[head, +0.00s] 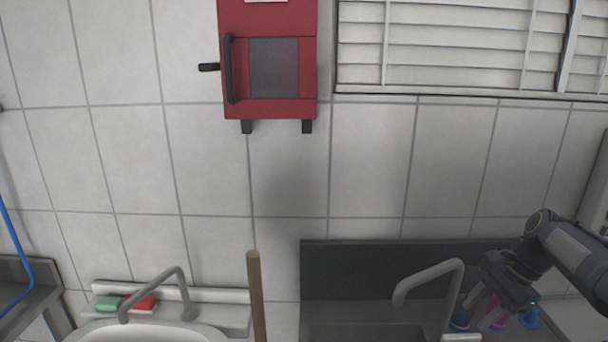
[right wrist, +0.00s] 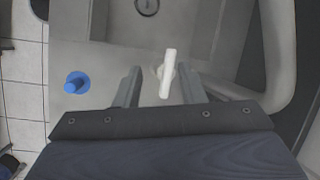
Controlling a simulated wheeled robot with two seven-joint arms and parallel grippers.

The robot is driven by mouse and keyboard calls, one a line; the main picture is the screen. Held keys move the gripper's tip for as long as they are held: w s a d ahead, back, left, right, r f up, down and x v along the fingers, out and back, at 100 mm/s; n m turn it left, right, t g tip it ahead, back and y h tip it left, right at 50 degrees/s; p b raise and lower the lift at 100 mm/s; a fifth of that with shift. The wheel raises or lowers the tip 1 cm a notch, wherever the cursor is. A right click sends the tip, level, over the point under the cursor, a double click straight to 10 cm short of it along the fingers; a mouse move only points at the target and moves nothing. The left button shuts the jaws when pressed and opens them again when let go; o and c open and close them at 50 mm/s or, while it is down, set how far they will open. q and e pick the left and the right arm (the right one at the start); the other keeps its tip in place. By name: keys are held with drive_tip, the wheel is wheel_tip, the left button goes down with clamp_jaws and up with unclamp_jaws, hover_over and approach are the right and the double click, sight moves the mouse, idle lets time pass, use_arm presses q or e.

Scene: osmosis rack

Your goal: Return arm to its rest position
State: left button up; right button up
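My right arm (head: 572,250) comes in from the right edge of the head view. Its gripper (head: 480,308) points down and to the left over the counter, to the right of the right sink's grey tap (head: 450,268). In the right wrist view the two fingers (right wrist: 160,78) are apart, with a white handle-like piece (right wrist: 168,72) showing between them. There are gaps on both sides of it, so the gripper is open and not closed on it. My left arm and gripper are not in view.
Blue (head: 530,316) and pink (head: 497,322) small items stand by the right gripper. A blue one also shows in the wrist view (right wrist: 76,83). A wooden stick (head: 256,290) stands between the sinks. A red box (head: 238,108) hangs on the wall; space before the wall is free.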

drive_tip(key=s+a+r+n+t, duration=0.2)
drive_tip(key=s+a+r+n, duration=0.2)
drive_tip(key=s+a+n, duration=0.5)
drive_tip(key=s+a+f+n+t, duration=0.2)
drive_tip(key=s+a+f+n, duration=0.3)
drive_tip(key=s+a, duration=0.6)
drive_tip(key=shift+s+f+h, duration=0.3)
drive_tip(key=shift+s+f, duration=0.5)
drive_tip(key=shift+s, duration=0.45)
